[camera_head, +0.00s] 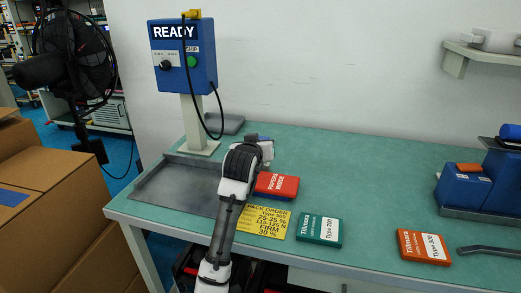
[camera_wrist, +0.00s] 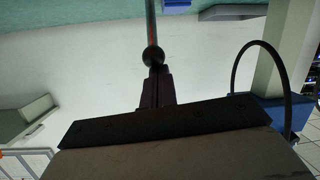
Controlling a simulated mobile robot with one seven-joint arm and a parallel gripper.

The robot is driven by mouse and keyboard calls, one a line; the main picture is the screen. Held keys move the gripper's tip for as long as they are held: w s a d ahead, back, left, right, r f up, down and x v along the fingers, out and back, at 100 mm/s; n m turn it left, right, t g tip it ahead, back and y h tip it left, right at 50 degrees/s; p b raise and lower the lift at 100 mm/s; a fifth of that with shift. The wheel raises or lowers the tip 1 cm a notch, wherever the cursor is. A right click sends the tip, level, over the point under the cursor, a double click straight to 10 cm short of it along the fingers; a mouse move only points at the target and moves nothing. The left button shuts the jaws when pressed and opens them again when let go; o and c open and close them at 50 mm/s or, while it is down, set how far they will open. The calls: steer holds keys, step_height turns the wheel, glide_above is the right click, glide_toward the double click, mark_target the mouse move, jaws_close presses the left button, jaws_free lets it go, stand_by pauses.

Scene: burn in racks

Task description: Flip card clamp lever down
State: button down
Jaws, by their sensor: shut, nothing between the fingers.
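In the wrist view a thin rod with a dark ball knob (camera_wrist: 153,56), apparently the clamp lever, stands straight ahead of my gripper (camera_wrist: 157,72). The fingers are shut and empty, with their tips right by the knob; I cannot tell whether they touch it. A bit of blue (camera_wrist: 176,3) shows at the top edge near the rod's far end. In the head view my gripper (camera_head: 266,149) is over the bench, behind the red box, and my arm hides most of what is there. The lever and any card are not clear in that view.
The blue READY box (camera_head: 182,75) with its looping black cable stands on a post at the left. A grey tray (camera_head: 175,190), red box (camera_head: 277,185), yellow order card (camera_head: 270,223), green box (camera_head: 319,230) and orange box (camera_head: 423,246) lie on the bench. The back middle is clear.

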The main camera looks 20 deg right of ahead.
steer(key=shift+s+a+f+t, duration=0.2)
steer(key=shift+s+f+t, duration=0.1)
steer(key=shift+s+f, duration=0.2)
steer(key=shift+s+a+f+b, duration=0.35)
steer(key=shift+s+f+b, duration=0.1)
steer(key=shift+f, duration=0.05)
steer(key=shift+s+a+f, duration=0.45)
steer(key=shift+s+f, duration=0.15)
steer(key=shift+f, duration=0.2)
steer(key=shift+s+a+f, duration=0.2)
steer(key=shift+s+f, duration=0.15)
steer(key=shift+f, duration=0.4)
steer(key=shift+f, duration=0.1)
